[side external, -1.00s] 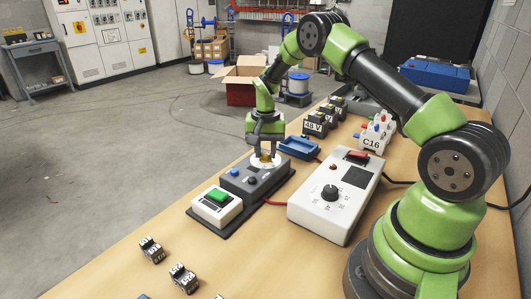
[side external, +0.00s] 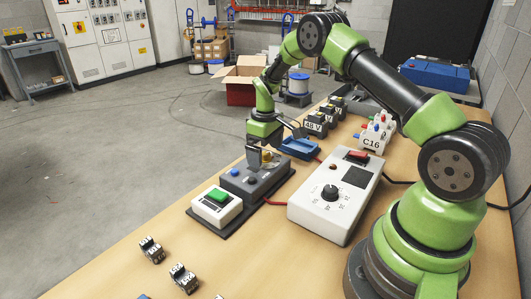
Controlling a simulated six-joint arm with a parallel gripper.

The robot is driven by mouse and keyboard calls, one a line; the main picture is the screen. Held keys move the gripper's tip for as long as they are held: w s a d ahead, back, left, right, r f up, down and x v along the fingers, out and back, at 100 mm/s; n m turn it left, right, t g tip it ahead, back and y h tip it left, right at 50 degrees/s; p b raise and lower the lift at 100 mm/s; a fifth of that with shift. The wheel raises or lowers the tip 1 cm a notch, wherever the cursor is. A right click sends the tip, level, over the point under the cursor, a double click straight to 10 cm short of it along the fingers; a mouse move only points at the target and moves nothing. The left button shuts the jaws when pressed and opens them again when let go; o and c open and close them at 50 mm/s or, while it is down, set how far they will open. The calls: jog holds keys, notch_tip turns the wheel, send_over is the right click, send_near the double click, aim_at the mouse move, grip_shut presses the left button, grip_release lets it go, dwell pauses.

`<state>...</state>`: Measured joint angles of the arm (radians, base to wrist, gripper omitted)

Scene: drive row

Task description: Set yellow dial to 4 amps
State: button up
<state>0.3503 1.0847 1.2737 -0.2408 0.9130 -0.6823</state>
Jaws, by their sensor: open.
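The yellow dial (side external: 267,155) is a small yellow knob at the far end of the dark grey control box (side external: 247,184). The box sits on a dark base plate on the bench. My gripper (side external: 268,153) is open and low over the dial, with one finger at its left and the other raised toward the right. I cannot tell whether a finger touches the dial. The dial's scale and pointer are too small to read, and the gripper partly hides the dial.
A white box with a green button (side external: 216,204) stands in front. A white tester with a black knob (side external: 331,194) is at right, joined by a red cable. A blue tray (side external: 300,148) and black 48 V blocks (side external: 314,125) are behind. Small terminal blocks (side external: 152,250) lie in front.

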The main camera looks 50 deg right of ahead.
aim_at(266, 153)
jog(key=shift+r, duration=3.5)
jog(key=s+a+r+m+t, duration=0.15)
jog(key=s+a+r, duration=0.3)
jog(key=r, duration=0.45)
jog(key=s+a+r+m+t, duration=0.1)
jog(key=s+a+r+t, duration=0.1)
jog(key=s+a+r, duration=0.35)
jog(key=s+a+r+m+t+y, duration=0.1)
jog(key=s+a+r+t, duration=0.1)
jog(key=s, duration=0.4)
jog(key=s+a+r+m+t+y, duration=0.1)
jog(key=s+a+r, duration=0.1)
jog(key=s+a, duration=0.2)
jog(key=s, duration=0.3)
jog(key=shift+a+t, duration=0.25)
jog(key=shift+t, duration=0.1)
